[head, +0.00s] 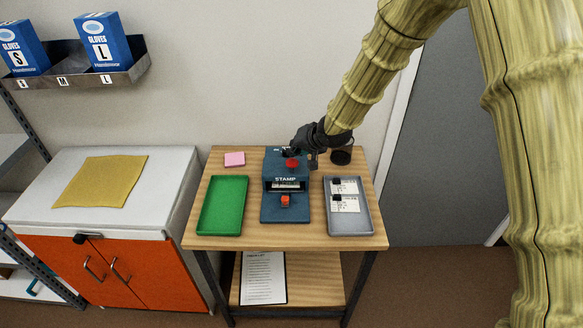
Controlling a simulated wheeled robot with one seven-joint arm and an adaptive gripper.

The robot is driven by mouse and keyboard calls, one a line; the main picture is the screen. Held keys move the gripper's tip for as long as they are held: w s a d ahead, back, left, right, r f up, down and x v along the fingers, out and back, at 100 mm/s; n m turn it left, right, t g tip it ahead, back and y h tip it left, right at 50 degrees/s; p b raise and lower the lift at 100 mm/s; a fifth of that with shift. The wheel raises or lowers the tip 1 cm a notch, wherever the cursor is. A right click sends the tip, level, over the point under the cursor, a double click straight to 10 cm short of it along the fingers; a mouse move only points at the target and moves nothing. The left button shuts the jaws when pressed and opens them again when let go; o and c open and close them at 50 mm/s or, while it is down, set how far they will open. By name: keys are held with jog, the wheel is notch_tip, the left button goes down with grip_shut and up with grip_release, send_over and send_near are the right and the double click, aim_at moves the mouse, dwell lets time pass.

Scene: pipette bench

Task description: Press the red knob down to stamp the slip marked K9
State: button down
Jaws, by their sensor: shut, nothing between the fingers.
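A blue stamp press (270,205) labelled STAMP stands on the middle of the wooden table. Its red knob (292,163) is on top. My gripper (294,152) is shut with nothing in it, at the knob from behind and above; I cannot tell whether it touches the knob. A white slip (285,185) shows partly in the press opening, behind a small orange-red block (285,200) at the front. Its marking is too small to read. Two more white slips with dark clips lie in the grey tray (352,223) on the right; their markings are also unreadable.
A green tray (222,206) is left of the press, with a pink pad (234,159) behind it. A dark round item (341,157) is at the back right. A checklist (263,278) lies on the lower shelf. A white-topped cabinet (165,180) stands left.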

aim_at(295, 160)
notch_tip(295, 160, up, 6)
jog(key=p, duration=0.4)
dwell(0.3)
dwell(0.7)
